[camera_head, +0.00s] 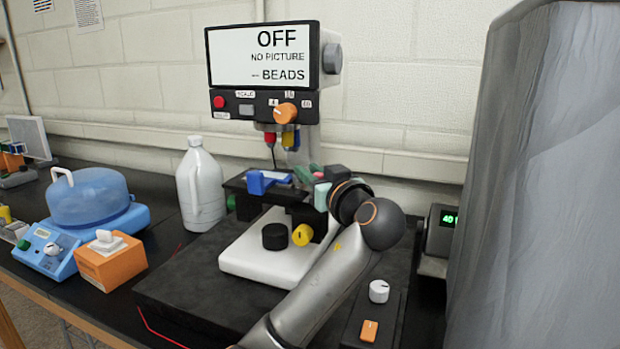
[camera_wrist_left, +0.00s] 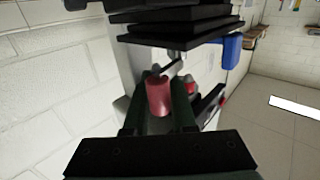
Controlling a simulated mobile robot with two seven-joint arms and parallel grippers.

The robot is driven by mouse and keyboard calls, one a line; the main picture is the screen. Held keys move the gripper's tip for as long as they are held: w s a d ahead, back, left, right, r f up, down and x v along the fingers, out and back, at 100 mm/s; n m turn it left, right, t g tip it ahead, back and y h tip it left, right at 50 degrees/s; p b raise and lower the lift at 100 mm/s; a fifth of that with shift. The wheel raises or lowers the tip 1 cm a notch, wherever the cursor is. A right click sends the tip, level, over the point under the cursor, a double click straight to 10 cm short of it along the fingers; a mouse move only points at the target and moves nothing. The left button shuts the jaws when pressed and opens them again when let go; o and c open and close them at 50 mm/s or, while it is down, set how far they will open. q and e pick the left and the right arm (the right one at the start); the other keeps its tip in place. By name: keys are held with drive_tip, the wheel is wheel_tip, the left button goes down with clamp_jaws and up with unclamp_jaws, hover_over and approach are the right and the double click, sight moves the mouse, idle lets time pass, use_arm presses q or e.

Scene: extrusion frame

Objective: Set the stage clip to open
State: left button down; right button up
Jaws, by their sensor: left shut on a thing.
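The microscope stage (camera_head: 236,186) is a black plate above a white base, with a blue block-shaped part (camera_head: 258,182) on it. The blue part also shows in the left wrist view (camera_wrist_left: 231,52). My left gripper (camera_head: 317,174) is at the right side of the stage. In the left wrist view its dark fingers (camera_wrist_left: 158,98) are shut on a red cylindrical handle (camera_wrist_left: 159,96), with a grey metal rod at its far end. I cannot tell from these views whether the handle belongs to the stage clip, or how the clip is set. My right gripper is out of view.
The screen (camera_head: 262,55) reads "OFF", "NO PICTURE" and "BEADS". A white jug (camera_head: 200,185), a blue device with a domed lid (camera_head: 90,198) and an orange box (camera_head: 110,262) stand left. A grey draped cover (camera_head: 545,190) stands right. A small control box (camera_head: 378,310) is in front.

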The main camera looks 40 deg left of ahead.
use_arm(q)
drive_tip(key=m+t+h, duration=0.1)
drive_tip(key=t, duration=0.1)
drive_tip(key=shift+s+d+f+m+t+h+b, duration=0.1)
drive_tip(key=shift+s+d+m+t+h+b, duration=0.1)
drive_tip(key=shift+m+t+h+b, duration=0.15)
drive_tip(key=shift+s+m+t+h, duration=0.15)
drive_tip(key=shift+m+t+h, duration=0.8)
drive_tip(key=shift+m+h, duration=0.1)
drive_tip(key=m+t+h, duration=0.1)
drive_tip(key=m+t+h+p, duration=0.1)
drive_tip(key=h, duration=0.1)
drive_tip(key=m+h+p, duration=0.1)
drive_tip(key=shift+s+d+r+t, duration=0.1)
drive_tip(key=shift+s+r+t, duration=0.2)
drive_tip(key=shift+s+t, duration=0.1)
drive_tip(key=shift+s+m+t+h+p, duration=0.2)
drive_tip(key=shift+m+t+h+p, duration=0.4)
drive_tip(key=shift+m+h+p, duration=0.95)
drive_tip(key=shift+f+h+b, duration=0.1)
drive_tip(key=shift+h+b, duration=0.25)
drive_tip(key=shift+h, duration=0.3)
drive_tip(key=shift+d+h, duration=0.1)
drive_tip(key=shift+h, duration=0.2)
drive_tip(key=c, duration=0.7)
unclamp_jaws()
drive_tip(key=shift+f, duration=0.1)
